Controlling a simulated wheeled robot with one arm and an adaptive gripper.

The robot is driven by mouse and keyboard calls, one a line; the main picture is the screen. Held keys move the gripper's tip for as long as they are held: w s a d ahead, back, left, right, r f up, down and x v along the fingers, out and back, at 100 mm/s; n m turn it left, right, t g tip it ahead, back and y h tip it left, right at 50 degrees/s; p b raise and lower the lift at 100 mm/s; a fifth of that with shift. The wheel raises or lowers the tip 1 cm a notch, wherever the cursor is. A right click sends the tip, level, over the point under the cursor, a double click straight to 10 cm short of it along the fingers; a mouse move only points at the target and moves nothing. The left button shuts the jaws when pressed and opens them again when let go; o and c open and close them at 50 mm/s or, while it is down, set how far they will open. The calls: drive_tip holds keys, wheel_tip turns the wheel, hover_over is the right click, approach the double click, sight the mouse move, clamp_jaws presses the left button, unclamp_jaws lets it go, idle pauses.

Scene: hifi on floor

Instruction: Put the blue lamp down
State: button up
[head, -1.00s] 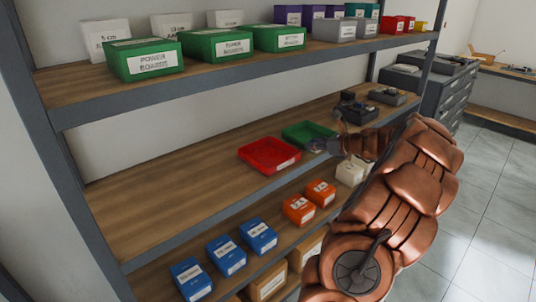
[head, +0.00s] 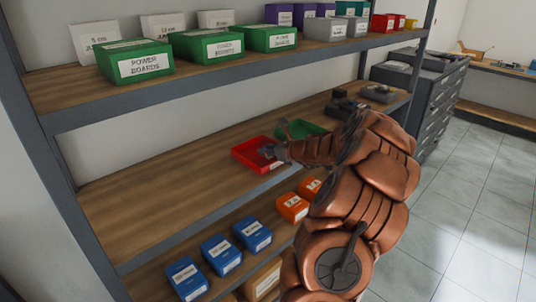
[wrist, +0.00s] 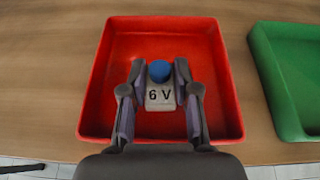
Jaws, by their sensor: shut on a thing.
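The blue lamp (wrist: 160,71) is a round blue bulb on a pale base marked "6 V". In the wrist view it sits between the two fingers of my gripper (wrist: 158,92), which is shut on it. The lamp and the fingers are over the red tray (wrist: 222,95). I cannot tell whether the lamp's base touches the tray floor. In the head view my gripper (head: 272,151) is at the red tray (head: 250,160) on the middle shelf; the lamp is too small to make out there.
A green tray (wrist: 292,75) stands just right of the red tray. The wooden middle shelf (head: 150,195) is bare to the left. Dark devices (head: 345,103) lie farther right. The upper shelf holds green boxes (head: 207,46); blue boxes (head: 221,254) stand below.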

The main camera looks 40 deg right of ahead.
drive_tip(key=shift+f, duration=0.85)
drive_tip(key=o, duration=1)
drive_tip(key=shift+f, duration=0.1)
drive_tip(key=shift+s+d+r, duration=0.1)
drive_tip(key=shift+s+r, duration=0.1)
drive_tip(key=b+v, duration=0.1)
drive_tip(key=v, duration=1)
drive_tip(key=shift+s+r, duration=0.15)
drive_tip(key=shift+s, duration=0.15)
